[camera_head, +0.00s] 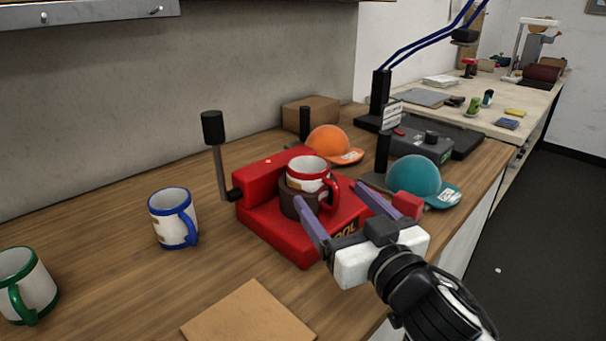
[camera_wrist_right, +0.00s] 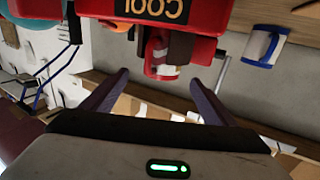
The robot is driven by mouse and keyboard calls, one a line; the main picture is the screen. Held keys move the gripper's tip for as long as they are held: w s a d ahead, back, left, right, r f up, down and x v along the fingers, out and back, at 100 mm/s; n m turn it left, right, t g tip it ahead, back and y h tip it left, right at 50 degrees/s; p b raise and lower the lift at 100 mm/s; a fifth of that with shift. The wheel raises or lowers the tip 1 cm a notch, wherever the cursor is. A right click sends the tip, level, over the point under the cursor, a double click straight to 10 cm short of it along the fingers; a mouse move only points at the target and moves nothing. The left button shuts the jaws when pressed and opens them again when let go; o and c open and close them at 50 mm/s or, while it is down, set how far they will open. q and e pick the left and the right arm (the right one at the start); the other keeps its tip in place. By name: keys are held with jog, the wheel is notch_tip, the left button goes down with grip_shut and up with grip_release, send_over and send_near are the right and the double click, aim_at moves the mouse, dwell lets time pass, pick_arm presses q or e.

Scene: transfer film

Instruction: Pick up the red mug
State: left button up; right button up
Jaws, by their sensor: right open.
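The red mug (camera_head: 308,176) is white with a red rim and red handle. It sits upright in the dark holder of a red press (camera_head: 270,215) on the wooden table. In the right wrist view the press appears upside down at the top, with the red mug (camera_wrist_right: 157,55) just below it. My right gripper (camera_head: 333,212) is open and empty, its two purple fingers reaching toward the press, with the mug beyond them. The fingers also frame the lower middle of the right wrist view (camera_wrist_right: 160,85). My left gripper is not in view.
A blue-rimmed mug (camera_head: 172,218) and a green-rimmed mug (camera_head: 26,286) stand to the left. An orange cap (camera_head: 329,140) and a teal cap (camera_head: 414,177) are behind and right of the press. A brown flat piece (camera_head: 248,314) lies in front. The press lever (camera_head: 213,130) stands up at left.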

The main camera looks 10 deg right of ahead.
aim_at(316, 177)
jog(key=shift+w+a+r, duration=0.2)
jog(key=shift+w, duration=0.4)
jog(key=shift+w+a+r, duration=0.2)
jog(key=shift+w, duration=0.35)
jog(key=shift+w+a, duration=0.15)
jog(key=shift+w, duration=0.4)
jog(key=shift+w+a, duration=0.15)
jog(key=shift+w, duration=0.7)
jog(key=w, duration=0.2)
jog(key=w+p, duration=0.1)
jog(key=shift+w+a, duration=0.35)
jog(key=shift+w+a+f, duration=0.1)
jog(key=shift+w, duration=0.45)
jog(key=c, duration=1.2)
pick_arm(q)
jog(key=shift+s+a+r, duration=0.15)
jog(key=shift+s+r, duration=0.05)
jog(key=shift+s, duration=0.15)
pick_arm(e)
jog(key=c, duration=0.3)
